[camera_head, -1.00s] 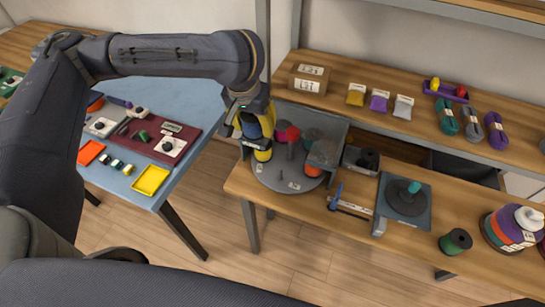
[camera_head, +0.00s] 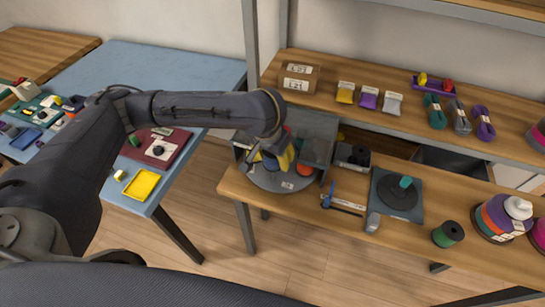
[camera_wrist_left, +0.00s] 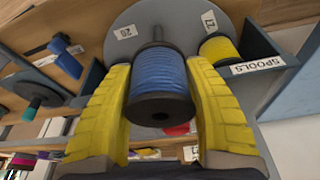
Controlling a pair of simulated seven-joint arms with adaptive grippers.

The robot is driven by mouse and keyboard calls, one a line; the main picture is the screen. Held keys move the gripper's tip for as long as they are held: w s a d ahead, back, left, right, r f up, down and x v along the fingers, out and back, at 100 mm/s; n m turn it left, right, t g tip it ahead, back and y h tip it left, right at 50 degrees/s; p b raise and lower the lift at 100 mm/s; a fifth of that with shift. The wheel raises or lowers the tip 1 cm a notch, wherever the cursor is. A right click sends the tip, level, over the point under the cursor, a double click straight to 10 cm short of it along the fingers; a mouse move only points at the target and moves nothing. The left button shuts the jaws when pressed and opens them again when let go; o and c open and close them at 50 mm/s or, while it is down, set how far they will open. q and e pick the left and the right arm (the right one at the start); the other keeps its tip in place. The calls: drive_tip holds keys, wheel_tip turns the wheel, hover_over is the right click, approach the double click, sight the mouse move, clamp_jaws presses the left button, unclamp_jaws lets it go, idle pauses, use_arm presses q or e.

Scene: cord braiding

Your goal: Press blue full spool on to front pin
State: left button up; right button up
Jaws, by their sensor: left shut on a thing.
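My left gripper (camera_wrist_left: 160,100) is shut on the blue spool (camera_wrist_left: 158,72), with one yellow finger on each side of it. In the head view my left gripper (camera_head: 280,161) is over the grey round plate (camera_head: 268,182). The plate also shows behind the spool in the wrist view (camera_wrist_left: 185,22). A short dark pin or hub end (camera_wrist_left: 157,34) shows at the spool's far end; I cannot tell whether the spool is around a pin. A yellow spool (camera_wrist_left: 219,48) stands on the plate beside the right finger. My right gripper is out of view.
Grey panels (camera_head: 318,150) stand around the plate's back and right, and a SPOOLS label (camera_wrist_left: 258,65) shows near it. To the right are a blue-handled tool (camera_head: 343,203), a dark disc stand (camera_head: 400,195) and a green spool (camera_head: 448,233). A yellow tray (camera_head: 142,184) lies on the left table.

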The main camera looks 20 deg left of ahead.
use_arm(q)
drive_tip(key=shift+f, duration=3.3)
drive_tip(key=shift+f, duration=0.3)
drive_tip(key=o, duration=1.6)
drive_tip(key=shift+v, duration=3.05)
drive_tip(key=shift+w+a, duration=0.1)
